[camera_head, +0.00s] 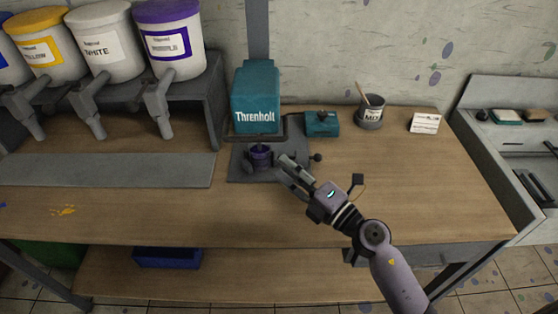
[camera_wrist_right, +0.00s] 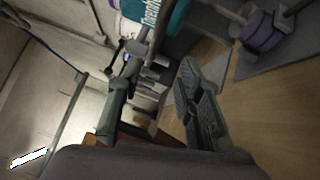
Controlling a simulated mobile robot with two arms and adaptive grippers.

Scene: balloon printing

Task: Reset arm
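My right gripper (camera_head: 285,171) is over the wooden table, just right of a small purple container (camera_head: 260,153). In the right wrist view its two fingers (camera_wrist_right: 157,85) are spread apart, with nothing held between them. The purple container stands on the grey base plate (camera_head: 238,170) of the teal Threnholt machine (camera_head: 255,95). It also shows at the upper right of the right wrist view (camera_wrist_right: 262,30), to the side of the fingers and apart from them. My left gripper is not in view.
Paint dispensers with nozzles, among them a purple-lidded one (camera_head: 171,42), stand on a shelf at the left. A teal box (camera_head: 322,124), a MIX cup (camera_head: 370,110) with a stick and a white card (camera_head: 425,123) are at the back right. The wooden table (camera_head: 440,190) is clear at right.

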